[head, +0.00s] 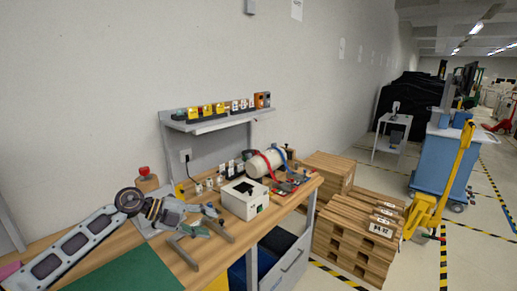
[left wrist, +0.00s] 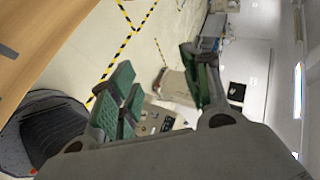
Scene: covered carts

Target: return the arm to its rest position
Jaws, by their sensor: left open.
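My left arm (head: 75,248) comes in from the lower left of the head view and reaches over the wooden workbench (head: 130,262). My left gripper (head: 208,221) is near the front of the white box (head: 243,202), to its left in the picture. In the left wrist view the fingers of this gripper (left wrist: 162,78) stand well apart, with green pads and nothing held between them. I cannot tell its exact height above the bench. My right arm and gripper are not in view.
A shelf (head: 215,124) with small coloured devices hangs above the bench. A pale cylinder (head: 264,163) with red and blue straps lies behind the box. Wooden crates (head: 350,240), a yellow pallet truck (head: 455,180) and a blue cart (head: 440,165) stand to the right. Striped floor has free room.

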